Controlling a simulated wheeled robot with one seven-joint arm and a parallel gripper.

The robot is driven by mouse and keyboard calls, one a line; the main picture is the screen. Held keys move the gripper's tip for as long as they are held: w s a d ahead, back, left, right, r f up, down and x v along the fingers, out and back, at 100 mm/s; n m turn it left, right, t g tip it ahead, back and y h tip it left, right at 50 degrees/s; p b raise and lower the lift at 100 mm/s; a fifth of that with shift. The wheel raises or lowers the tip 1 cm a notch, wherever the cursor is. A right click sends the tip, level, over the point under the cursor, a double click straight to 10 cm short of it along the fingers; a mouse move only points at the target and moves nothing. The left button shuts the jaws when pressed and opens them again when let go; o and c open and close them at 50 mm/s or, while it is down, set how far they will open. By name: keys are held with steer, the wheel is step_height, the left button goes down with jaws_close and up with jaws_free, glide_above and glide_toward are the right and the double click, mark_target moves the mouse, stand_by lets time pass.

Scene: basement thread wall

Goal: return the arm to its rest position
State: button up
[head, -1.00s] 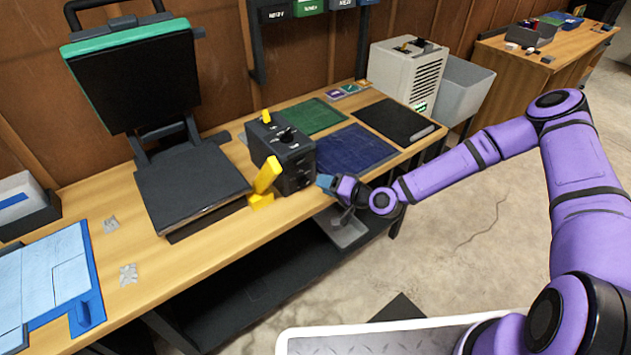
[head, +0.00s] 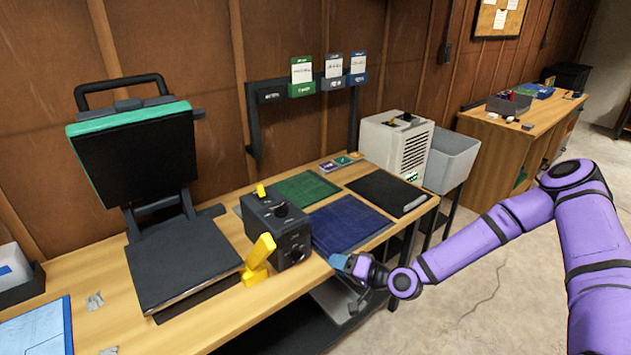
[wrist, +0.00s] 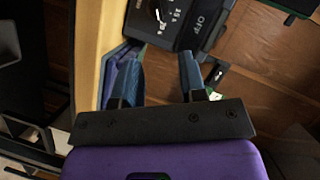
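My purple arm reaches in from the right in the head view, with my gripper (head: 346,268) at the front edge of the wooden workbench (head: 205,317), just right of the black control box. In the wrist view my gripper (wrist: 158,78) shows two blue fingers standing apart with nothing between them. The black control box (head: 279,229), with a dial and yellow lever (head: 259,252), stands on the bench. Its dial face also shows at the top of the wrist view (wrist: 172,20).
A heat press (head: 180,255) stands open at left. Green (head: 304,187), blue (head: 348,224) and black (head: 388,194) mats lie on the bench. A beige machine (head: 396,145) and a grey bin (head: 451,160) stand beyond. Open floor (head: 490,300) lies at right.

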steer(key=s+d+r+n+g+h, duration=0.1)
steer(key=d+r+n+g+h, duration=0.5)
steer(key=d, duration=0.4)
steer(key=s+d+r+m+t+h, duration=0.1)
steer(key=s+d+r+h, duration=0.2)
steer(key=r, duration=0.5)
steer(key=s+d+r+h, duration=0.1)
steer(key=d+r+h, duration=0.35)
steer(key=r, duration=0.45)
steer(key=s+d+r+m+t, duration=0.1)
steer(key=s+r+m, duration=0.2)
steer(key=s+r, duration=1.7)
steer(key=s, duration=0.4)
steer(key=shift+d+r+y, duration=0.3)
steer(key=shift+y, duration=0.05)
